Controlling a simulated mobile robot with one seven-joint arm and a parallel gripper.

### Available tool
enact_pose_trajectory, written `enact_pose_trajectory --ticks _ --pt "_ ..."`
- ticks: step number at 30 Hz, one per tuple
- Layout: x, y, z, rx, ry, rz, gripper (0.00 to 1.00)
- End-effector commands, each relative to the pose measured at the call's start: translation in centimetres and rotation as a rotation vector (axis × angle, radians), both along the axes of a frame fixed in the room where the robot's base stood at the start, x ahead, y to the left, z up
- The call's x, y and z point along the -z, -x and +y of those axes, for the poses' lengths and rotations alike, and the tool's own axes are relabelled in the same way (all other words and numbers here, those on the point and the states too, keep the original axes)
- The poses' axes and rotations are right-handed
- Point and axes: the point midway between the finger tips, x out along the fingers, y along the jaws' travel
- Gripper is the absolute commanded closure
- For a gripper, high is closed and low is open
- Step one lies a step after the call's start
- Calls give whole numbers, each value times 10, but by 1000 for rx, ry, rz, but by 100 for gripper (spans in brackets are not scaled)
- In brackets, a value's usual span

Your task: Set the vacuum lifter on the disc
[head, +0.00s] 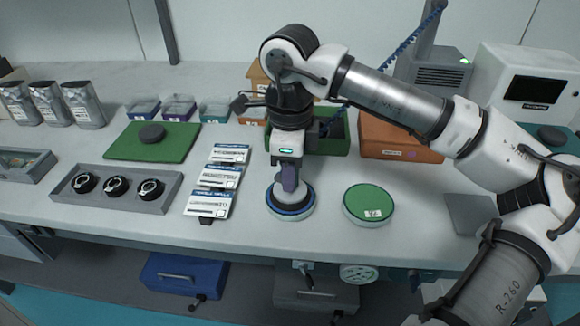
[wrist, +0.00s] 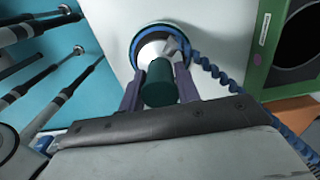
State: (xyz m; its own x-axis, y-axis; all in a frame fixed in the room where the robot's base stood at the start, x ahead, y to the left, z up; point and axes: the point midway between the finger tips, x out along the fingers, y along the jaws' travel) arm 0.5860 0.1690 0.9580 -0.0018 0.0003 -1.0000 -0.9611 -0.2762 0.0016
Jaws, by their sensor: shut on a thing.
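The vacuum lifter has a dark green handle and a pale round bell; it shows in the wrist view (wrist: 158,82) and in the head view (head: 290,194). A blue coiled hose (wrist: 205,68) runs from it. My gripper (head: 289,182) is shut on the handle from above, with its purple fingers on both sides (wrist: 158,92). A blue-rimmed round piece surrounds the bell's base; I cannot tell whether it belongs to the lifter or whether there is a gap to the bench. A green-topped disc (head: 368,202) with a white label lies flat just right of my gripper.
A grey tray with several black ringed parts (head: 115,205) and labelled packets (head: 214,190) stand to the left. A dark puck (head: 151,133) lies on a green mat (head: 180,145). An orange box (head: 398,137) stands behind the disc. A grey plate (head: 472,213) lies to the right.

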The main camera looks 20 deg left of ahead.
Motion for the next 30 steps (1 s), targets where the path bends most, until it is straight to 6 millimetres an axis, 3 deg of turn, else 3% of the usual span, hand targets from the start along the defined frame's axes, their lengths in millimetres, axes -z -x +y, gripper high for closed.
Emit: enact_pose_trajectory --ticks 4,5,9,22,30 --pt "4 0 0 0 0 -1 97" --pt "3 0 0 0 0 0 65" --pt "3 0 0 0 0 0 47" --pt "-7 -1 0 1 -1 -2 46" --pt "-62 -1 0 1 0 -4 46"
